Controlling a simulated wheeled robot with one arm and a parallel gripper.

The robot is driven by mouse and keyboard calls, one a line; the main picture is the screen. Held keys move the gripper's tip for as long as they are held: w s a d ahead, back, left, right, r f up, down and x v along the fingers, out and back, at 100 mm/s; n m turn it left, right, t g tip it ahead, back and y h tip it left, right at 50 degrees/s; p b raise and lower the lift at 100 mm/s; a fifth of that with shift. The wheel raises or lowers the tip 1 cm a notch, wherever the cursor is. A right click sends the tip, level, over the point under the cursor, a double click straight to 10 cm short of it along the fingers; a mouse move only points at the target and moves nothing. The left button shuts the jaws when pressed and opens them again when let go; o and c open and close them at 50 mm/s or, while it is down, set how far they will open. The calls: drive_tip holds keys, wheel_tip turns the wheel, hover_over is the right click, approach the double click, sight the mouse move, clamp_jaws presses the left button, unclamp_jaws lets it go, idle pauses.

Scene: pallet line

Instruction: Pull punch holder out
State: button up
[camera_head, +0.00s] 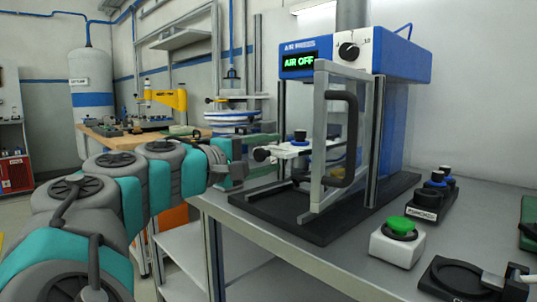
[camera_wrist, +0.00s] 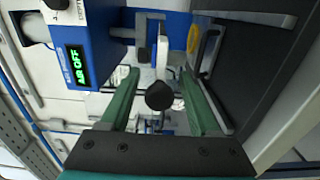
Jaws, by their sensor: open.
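The punch holder (camera_head: 308,150) is a white plate inside the press, with a blue and black piece on top. A dark round knob (camera_head: 262,155) sticks out at its left end, towards my gripper. My gripper (camera_head: 243,162) is open and empty, just left of that knob in the head view. In the wrist view, the green fingers of my gripper (camera_wrist: 160,78) stand either side of the dark knob (camera_wrist: 160,96), apart from it. How deep the knob sits between the fingers is unclear. The part of the holder behind the clear door is partly hidden.
The blue press head (camera_head: 352,55) reads "AIR OFF". A clear door (camera_head: 319,130) with a black handle (camera_head: 350,140) stands at its front. A green button box (camera_head: 398,241) and other controls sit on the grey table (camera_head: 290,262). A wooden bench (camera_head: 115,139) is behind my arm.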

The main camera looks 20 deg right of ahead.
drive_tip(key=shift+v, duration=3.9)
